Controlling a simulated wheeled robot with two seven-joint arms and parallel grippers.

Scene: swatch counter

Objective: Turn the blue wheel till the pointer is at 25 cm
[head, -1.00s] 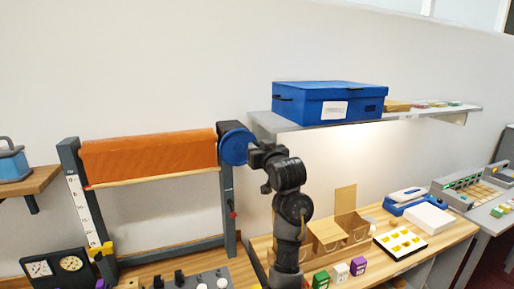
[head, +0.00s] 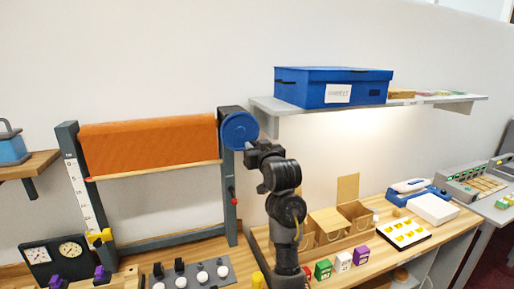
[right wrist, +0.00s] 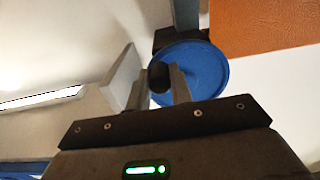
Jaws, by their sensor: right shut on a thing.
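The blue wheel (head: 240,131) sits at the top right corner of a dark frame, beside an orange cloth (head: 150,145) hanging from the frame's top. My right gripper (head: 252,147) is at the wheel's lower right edge. In the right wrist view its fingers (right wrist: 162,88) are shut on a dark knob (right wrist: 159,75) on the wheel (right wrist: 200,72). A small red pointer (head: 89,180) is at the left end of the cloth's bottom bar, beside the upper part of a white scale (head: 80,195). The scale's numbers are too small to read surely. My left gripper is out of view.
A yellow clamp (head: 98,237) is low on the left post. A grey panel with knobs (head: 200,275) lies below the frame. Cardboard boxes (head: 328,222) stand right of my arm. A shelf (head: 270,106) with a blue box (head: 325,88) is right of the wheel.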

